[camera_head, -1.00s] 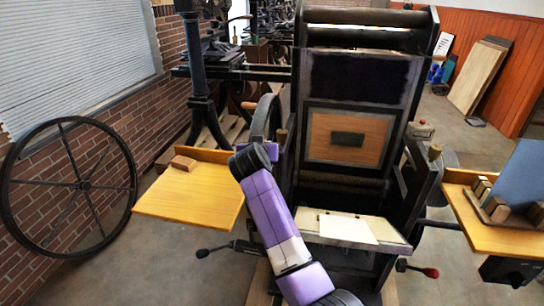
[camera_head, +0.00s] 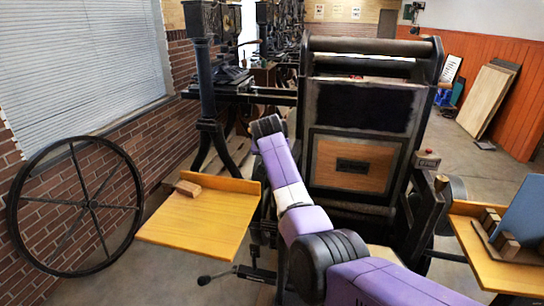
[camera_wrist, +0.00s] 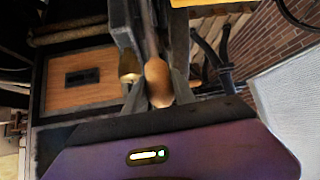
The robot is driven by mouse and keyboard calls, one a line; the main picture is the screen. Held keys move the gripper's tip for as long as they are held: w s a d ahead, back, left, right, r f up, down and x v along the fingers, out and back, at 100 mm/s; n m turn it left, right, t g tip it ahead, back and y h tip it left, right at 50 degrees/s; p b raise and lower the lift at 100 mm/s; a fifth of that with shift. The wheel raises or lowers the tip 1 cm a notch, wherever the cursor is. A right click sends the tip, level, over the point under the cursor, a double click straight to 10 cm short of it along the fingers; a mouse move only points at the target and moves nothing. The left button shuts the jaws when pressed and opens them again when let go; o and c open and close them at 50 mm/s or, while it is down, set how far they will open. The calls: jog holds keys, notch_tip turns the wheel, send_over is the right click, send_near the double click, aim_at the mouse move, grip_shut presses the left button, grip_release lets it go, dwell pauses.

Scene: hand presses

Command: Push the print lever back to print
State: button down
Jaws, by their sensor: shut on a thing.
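The print lever's wooden handle (camera_wrist: 158,85) shows in the wrist view between the fingers of my gripper (camera_wrist: 156,64). My gripper is shut on the handle. The lever's dark shaft runs up from it, partly hidden by the fingers. The hand press (camera_head: 355,160) fills the middle of the head view, with a dark inking area above a framed wooden panel (camera_head: 352,167). In the head view my purple arm reaches up along the press's left side.
Another yellow table (camera_head: 490,262) with several blocks and a blue board stands right. A large spoked wheel (camera_head: 92,205) stands by the brick wall at the left.

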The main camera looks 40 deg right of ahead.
jog(key=shift+d+r, duration=0.15)
jog(key=shift+d, duration=0.1)
jog(key=c, duration=1)
grip_release()
jog(key=shift+w+d, duration=0.1)
jog(key=shift+c, duration=0.2)
jog(key=shift+s+a+r, duration=0.2)
jog(key=shift+s+a, duration=0.1)
jog(key=shift+a, duration=0.15)
jog(key=b+v, duration=0.1)
jog(key=v, duration=0.5)
jog(key=shift+s+a+r, duration=0.15)
jog(key=shift+s+r, duration=0.05)
jog(key=shift+r, duration=0.05)
